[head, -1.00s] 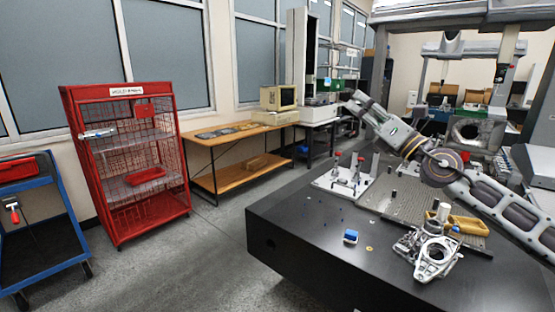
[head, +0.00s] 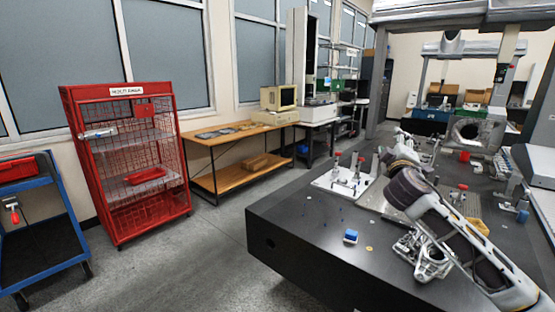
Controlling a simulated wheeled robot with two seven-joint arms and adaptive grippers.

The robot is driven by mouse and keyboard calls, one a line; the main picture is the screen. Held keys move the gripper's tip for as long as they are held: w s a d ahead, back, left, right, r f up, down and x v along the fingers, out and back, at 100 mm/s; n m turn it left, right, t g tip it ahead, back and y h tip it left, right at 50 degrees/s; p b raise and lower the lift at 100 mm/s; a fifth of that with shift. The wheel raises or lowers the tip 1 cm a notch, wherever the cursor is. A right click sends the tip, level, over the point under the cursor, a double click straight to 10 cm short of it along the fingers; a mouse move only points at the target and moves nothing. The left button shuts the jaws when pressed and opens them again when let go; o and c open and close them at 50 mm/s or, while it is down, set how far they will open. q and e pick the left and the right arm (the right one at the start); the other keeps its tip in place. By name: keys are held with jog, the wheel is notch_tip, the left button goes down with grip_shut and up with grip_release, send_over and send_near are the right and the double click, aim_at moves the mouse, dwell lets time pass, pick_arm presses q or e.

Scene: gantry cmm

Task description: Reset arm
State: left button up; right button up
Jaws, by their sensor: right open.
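My right arm reaches in from the lower right over the black granite table (head: 290,232). Its forearm slants up and left to a dark joint, and the wrist beyond it is foreshortened, pointing away from me. My right gripper (head: 424,143) is small and far off above the back of the table. It is open, and I see nothing held in it. Its fingers are hard to make out against the clutter. My left gripper is not in view.
On the table are a white fixture plate (head: 343,184), a small blue block (head: 351,236), a metal casting (head: 424,262) partly behind my forearm, and a yellow tray (head: 476,226). A red cage cabinet (head: 130,215) and a wooden bench (head: 215,139) stand left.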

jog(key=s+a+f+m+g+y, duration=0.1)
jog(key=s+a+f+g+y, duration=0.15)
jog(key=f, duration=1.25)
jog(key=s+a+f+m+g+y, duration=0.15)
jog(key=s+a+f+g, duration=0.25)
jog(key=f, duration=1)
jog(key=s+a+f+m+g+y, duration=0.2)
jog(key=s+a+f+g, duration=0.15)
jog(key=f, duration=1.15)
pick_arm(q)
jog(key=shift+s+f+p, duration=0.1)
jog(key=shift+p, duration=0.45)
pick_arm(e)
jog(key=s+a+f+m+g, duration=0.1)
jog(key=s+a+f+g, duration=0.2)
jog(key=s+f, duration=1.1)
jog(key=s+a+f+m+g+y, duration=0.1)
jog(key=s+a+f+g, duration=0.2)
jog(key=s+f, duration=1.1)
jog(key=s+g, duration=0.1)
jog(key=s, duration=0.5)
pick_arm(q)
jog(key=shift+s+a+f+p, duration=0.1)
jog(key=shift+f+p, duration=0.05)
jog(key=shift+p, duration=0.3)
pick_arm(e)
jog(key=shift+f, duration=0.1)
